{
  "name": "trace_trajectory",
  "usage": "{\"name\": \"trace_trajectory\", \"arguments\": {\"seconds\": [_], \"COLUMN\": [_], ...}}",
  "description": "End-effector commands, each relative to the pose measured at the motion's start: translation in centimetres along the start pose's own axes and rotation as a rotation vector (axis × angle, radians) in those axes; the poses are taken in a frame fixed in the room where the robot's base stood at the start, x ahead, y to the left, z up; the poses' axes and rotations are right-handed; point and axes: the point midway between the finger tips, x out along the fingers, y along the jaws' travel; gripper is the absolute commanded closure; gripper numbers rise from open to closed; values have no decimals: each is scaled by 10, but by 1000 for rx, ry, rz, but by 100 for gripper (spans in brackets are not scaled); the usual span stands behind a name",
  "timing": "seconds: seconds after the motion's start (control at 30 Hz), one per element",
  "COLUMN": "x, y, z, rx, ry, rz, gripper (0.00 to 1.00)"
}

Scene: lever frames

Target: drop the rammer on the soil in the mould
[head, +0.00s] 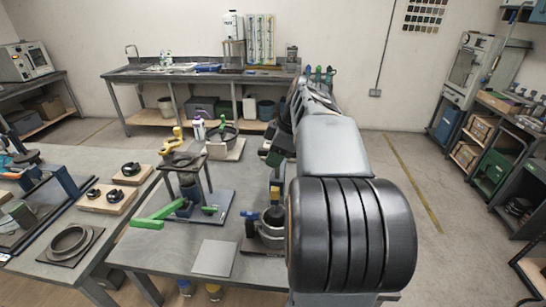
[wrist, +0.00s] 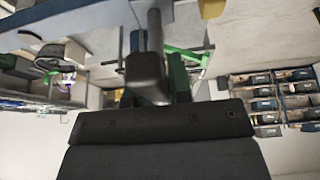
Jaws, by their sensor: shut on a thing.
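The mould (head: 271,232), a grey metal cylinder on a dark base, stands at the right side of the near table, beside my arm. My gripper (head: 275,158) is above it, partly hidden by my own arm. It is shut on the rammer (head: 275,188), an upright piece with a yellowish part that reaches down close to the mould's top. In the wrist view the rammer (wrist: 148,72) shows as a dark block with a grey rod, in front of my gripper (wrist: 165,95). The soil inside the mould is hidden. I cannot tell whether the rammer touches it.
A flat grey plate (head: 214,258) lies left of the mould. A stand with a green lever (head: 155,214) is further left. A pan (head: 222,138) sits behind it. A wooden block with black rings (head: 106,197) lies on the left table. Open floor lies right of my arm.

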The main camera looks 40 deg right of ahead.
Motion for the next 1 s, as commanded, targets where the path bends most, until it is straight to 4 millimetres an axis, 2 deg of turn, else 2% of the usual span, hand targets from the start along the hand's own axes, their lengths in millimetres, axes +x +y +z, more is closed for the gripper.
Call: {"name": "trace_trajectory", "arguments": {"seconds": [0.27, 0.63, 0.93, 0.97, 1.0], "x": [-6, -73, -74, -75, -75], "y": [0, 1, 0, 0, 0], "z": [-3, -30, -31, -31, -32], "rx": [0, -2, -3, -3, -3], "ry": [0, 1, 4, 4, 5], "rz": [1, 4, 10, 10, 11], "gripper": [100, 100, 100, 79, 75]}}
